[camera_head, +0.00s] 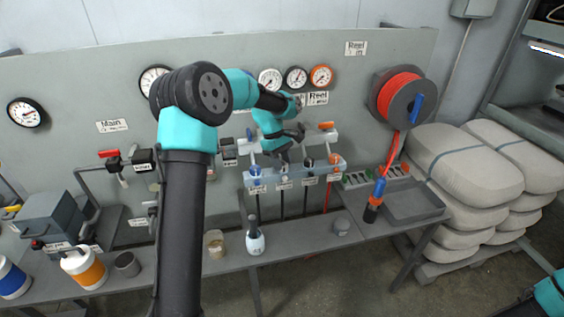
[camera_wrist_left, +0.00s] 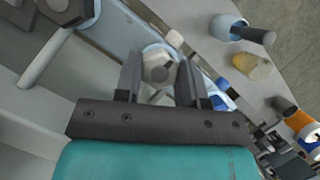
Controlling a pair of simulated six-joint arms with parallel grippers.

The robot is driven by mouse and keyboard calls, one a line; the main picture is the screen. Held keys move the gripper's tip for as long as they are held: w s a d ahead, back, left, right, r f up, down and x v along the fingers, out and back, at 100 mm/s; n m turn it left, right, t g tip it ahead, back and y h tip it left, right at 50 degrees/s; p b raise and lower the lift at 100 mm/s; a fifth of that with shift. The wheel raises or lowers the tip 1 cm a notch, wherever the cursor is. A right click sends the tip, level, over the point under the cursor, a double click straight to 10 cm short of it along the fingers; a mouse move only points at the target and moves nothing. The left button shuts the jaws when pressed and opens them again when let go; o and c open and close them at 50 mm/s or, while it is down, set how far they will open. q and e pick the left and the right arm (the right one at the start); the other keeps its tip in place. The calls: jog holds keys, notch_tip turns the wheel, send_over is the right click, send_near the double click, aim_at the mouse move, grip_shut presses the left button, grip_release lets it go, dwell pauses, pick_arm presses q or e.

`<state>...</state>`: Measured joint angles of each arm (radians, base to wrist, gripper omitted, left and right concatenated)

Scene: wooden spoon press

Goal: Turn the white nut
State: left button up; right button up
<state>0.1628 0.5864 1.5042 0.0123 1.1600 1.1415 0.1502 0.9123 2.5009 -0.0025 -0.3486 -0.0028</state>
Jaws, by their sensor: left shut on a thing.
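My left gripper (camera_head: 286,146) reaches down to the pale valve manifold (camera_head: 312,176) in the middle of the panel. In the left wrist view, the left gripper (camera_wrist_left: 160,76) has one finger on each side of the white nut (camera_wrist_left: 158,64), shut on it. The nut has a grey centre and sits on the pale blue bar of the manifold.
Blue and orange fittings sit along the manifold close to my left gripper. A red hose reel (camera_head: 384,97) hangs at right, above stacked sacks (camera_head: 450,163).

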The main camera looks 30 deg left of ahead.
pick_arm(q)
jog(key=shift+m, duration=0.3)
jog(key=shift+c, duration=0.2)
jog(key=m+g, duration=0.1)
jog(key=m, duration=0.2)
jog(key=m+g+y, duration=0.1)
jog(key=m, duration=0.2)
jog(key=shift+w+d+m, duration=0.1)
jog(key=shift+m, duration=0.2)
jog(key=m+y, duration=0.1)
jog(key=m, duration=0.2)
jog(key=m+g+y, duration=0.1)
jog(key=m, duration=0.2)
jog(key=shift+y, duration=0.3)
jog(key=o, duration=0.9)
jog(key=v, duration=1.7)
jog(key=shift+w+d+r, duration=0.15)
jog(key=shift+w, duration=0.15)
